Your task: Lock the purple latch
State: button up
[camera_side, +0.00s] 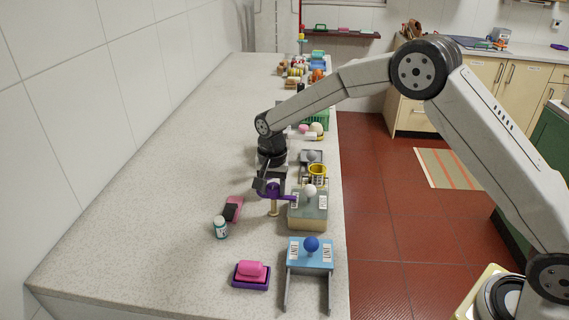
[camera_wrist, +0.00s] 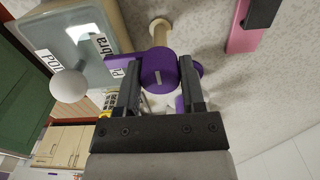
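The purple latch (camera_side: 272,188) is a round knob with a flat arm reaching right towards a box with a white ball handle. It stands on a beige post (camera_side: 274,208). In the wrist view, the latch knob (camera_wrist: 158,68) lies between my two fingertips, its arm stretching left to the box front. My gripper (camera_side: 268,184) is at the latch, one finger on each side of the knob in the wrist view (camera_wrist: 160,78). The fingers look close against the knob, but I cannot tell whether they press on it.
The grey-topped box (camera_side: 308,212) with its white ball (camera_side: 310,190) stands right beside the latch. A blue stand (camera_side: 310,254) with a blue ball is nearer. The counter further left is clear.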

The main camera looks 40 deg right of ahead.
aim_at(278, 187)
jog(key=o, duration=0.4)
jog(key=shift+c, duration=0.2)
jog(key=shift+r, duration=0.15)
jog(key=shift+r, duration=3.8)
jog(key=shift+s, duration=0.1)
jog(key=shift+s+d+n, duration=0.3)
jog(key=shift+s+d, duration=0.05)
jog(key=shift+s, duration=0.15)
jog(key=s+d+f+n+t, duration=0.1)
jog(key=s+d+f+n, duration=0.1)
jog(key=s, duration=1)
jog(key=s+d+f+n+t, duration=0.1)
jog(key=s+d+n, duration=0.4)
jog(key=s, duration=0.7)
jog(key=shift+s+d+f+n+t, duration=0.2)
jog(key=shift+f+n+t, duration=0.15)
jog(key=shift+n, duration=0.45)
